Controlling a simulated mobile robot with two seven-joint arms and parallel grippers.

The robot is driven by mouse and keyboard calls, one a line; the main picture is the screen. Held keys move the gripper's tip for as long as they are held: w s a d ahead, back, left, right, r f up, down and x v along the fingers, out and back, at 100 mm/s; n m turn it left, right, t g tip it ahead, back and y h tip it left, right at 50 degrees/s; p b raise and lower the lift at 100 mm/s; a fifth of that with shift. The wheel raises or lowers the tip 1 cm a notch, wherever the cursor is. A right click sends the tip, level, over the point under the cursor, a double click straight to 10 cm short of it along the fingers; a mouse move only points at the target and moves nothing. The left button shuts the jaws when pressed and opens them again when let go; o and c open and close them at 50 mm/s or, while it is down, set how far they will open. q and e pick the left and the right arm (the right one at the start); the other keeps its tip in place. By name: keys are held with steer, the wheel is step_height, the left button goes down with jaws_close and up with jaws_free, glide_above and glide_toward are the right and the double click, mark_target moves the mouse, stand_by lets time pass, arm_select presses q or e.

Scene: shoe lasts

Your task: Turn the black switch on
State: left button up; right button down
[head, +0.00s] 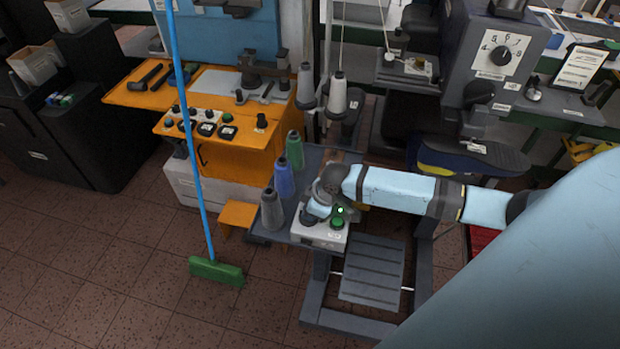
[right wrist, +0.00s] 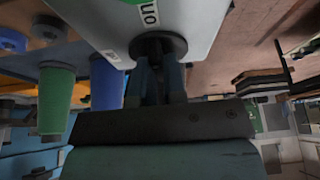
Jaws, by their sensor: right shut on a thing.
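A grey-white switch box (head: 318,236) stands at the front corner of a small dark table, with a green lit button (head: 338,222) on it. My right gripper (right wrist: 160,72) is shut on the switch, fingers on both sides. Whether the switch is turned cannot be told. My left gripper is not in view.
Thread cones in grey (head: 272,210), blue (head: 284,180) and green (head: 294,150) stand left of the box on the table. A green broom (head: 216,271) with a blue handle stands further left. A grey treadle (head: 373,270) lies below. Open floor is at front left.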

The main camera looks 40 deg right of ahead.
steer(key=shift+m, duration=0.3)
stand_by(0.4)
steer(key=c, duration=1.2)
jaws_free()
steer(key=b+v, duration=0.1)
steer(key=v, duration=1.3)
steer(key=shift+a+b, duration=0.2)
steer(key=shift+b, duration=0.2)
steer(key=shift+f, duration=0.1)
